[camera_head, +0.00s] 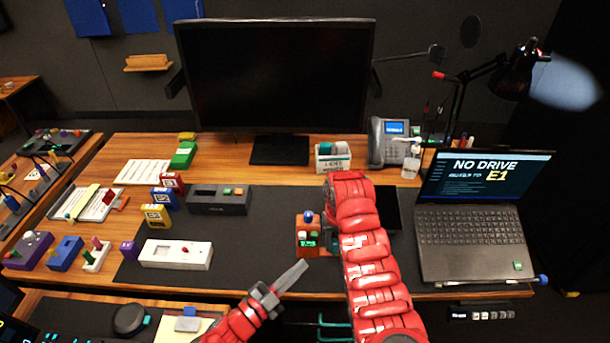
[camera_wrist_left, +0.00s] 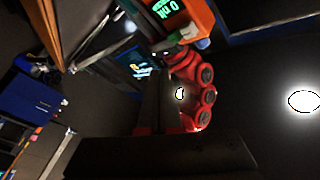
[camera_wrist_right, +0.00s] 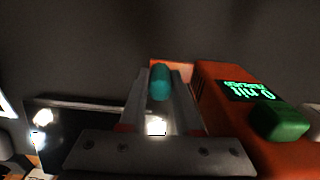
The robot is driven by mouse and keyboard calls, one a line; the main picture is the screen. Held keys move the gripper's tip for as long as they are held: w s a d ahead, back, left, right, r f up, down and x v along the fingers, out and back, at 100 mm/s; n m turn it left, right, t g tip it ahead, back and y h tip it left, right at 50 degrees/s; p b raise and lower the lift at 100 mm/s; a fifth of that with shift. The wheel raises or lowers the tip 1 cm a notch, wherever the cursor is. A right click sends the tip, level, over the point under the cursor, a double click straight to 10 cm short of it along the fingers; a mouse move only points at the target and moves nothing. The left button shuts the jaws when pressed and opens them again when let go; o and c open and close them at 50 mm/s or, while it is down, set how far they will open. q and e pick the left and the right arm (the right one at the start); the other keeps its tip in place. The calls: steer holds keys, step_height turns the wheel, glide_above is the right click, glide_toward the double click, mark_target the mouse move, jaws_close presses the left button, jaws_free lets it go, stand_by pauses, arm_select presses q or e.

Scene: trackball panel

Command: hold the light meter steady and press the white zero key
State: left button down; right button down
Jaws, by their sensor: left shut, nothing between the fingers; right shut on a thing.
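The light meter (camera_head: 300,224) is a small orange box with a blue knob on top, standing on the dark desk mat. Its green display reads 0 nit in the right wrist view (camera_wrist_right: 215,80), beside a green key (camera_wrist_right: 280,122). The white zero key (camera_head: 303,235) looks small and pale on its front. My right gripper (camera_wrist_right: 160,85) is shut on part of the meter, with a teal piece between its fingers; my red right arm hides this overhead. My left gripper (camera_head: 303,267) is shut and empty, tips just in front of the meter. The meter also shows in the left wrist view (camera_wrist_left: 190,14).
A laptop (camera_head: 470,230) stands at the right, and a dark tablet (camera_head: 387,212) lies behind my right arm. A white box (camera_head: 175,255) with a red button and a dark grey box (camera_head: 218,205) lie to the left. The mat between them and the meter is clear.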

arm_select(q)
steer(key=s+a+r, duration=0.1)
steer(key=s+a, duration=0.4)
steer(key=shift+s+a+r, duration=0.25)
steer(key=shift+s+r, duration=0.1)
steer(key=shift+r, duration=0.05)
